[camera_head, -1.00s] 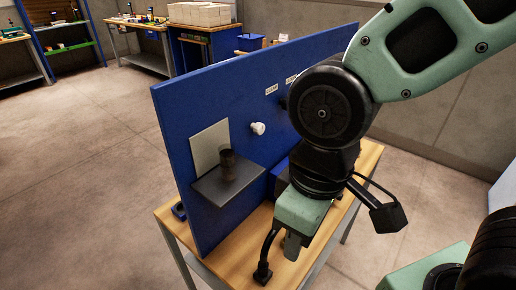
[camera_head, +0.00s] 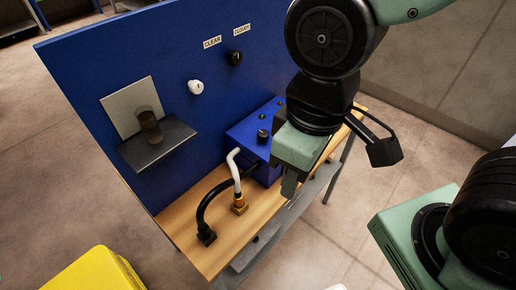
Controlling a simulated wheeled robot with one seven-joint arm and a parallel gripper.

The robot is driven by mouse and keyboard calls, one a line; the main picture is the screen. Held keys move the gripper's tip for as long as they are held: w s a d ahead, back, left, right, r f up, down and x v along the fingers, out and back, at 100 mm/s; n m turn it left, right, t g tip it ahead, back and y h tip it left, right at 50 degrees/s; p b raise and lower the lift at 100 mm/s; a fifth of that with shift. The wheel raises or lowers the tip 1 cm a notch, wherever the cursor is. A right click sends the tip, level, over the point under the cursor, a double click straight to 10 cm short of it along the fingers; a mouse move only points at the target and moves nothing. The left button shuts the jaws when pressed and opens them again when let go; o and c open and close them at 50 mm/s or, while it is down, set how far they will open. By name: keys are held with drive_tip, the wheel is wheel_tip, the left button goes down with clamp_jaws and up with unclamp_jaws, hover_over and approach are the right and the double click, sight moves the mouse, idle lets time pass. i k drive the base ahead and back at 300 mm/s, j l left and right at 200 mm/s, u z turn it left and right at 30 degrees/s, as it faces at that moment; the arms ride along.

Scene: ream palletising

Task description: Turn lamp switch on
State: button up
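A blue box (camera_head: 240,133) stands on the wooden table against the blue panel. It has a black knob (camera_head: 263,136) and smaller dark parts on top; I cannot tell which is the lamp switch. The panel (camera_head: 150,50) carries a white knob-like fitting (camera_head: 196,87) below a CLEAR label and a black one (camera_head: 235,58) below a CLOUDY label. No lit lamp is evident. My gripper (camera_head: 289,190) points down in front of the box's right side, apart from the panel, and hides part of the box. Its fingers show edge-on, so their opening is unclear.
A grey shelf (camera_head: 160,150) on the panel holds a dark translucent cylinder (camera_head: 149,124) before a grey plate (camera_head: 125,108). A black bent hose (camera_head: 207,205) and a white one (camera_head: 235,165) rise from the wooden table (camera_head: 217,254). A yellow object (camera_head: 97,273) is at lower left.

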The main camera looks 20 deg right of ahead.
sight(196, 87)
drive_tip(key=k+j+u, duration=0.1)
drive_tip(key=j, duration=0.2)
drive_tip(key=k+j, duration=0.15)
drive_tip(key=j, duration=0.2)
drive_tip(key=k+j+u, duration=0.15)
drive_tip(key=j, duration=0.2)
drive_tip(key=j+u, duration=0.1)
drive_tip(key=j, duration=0.2)
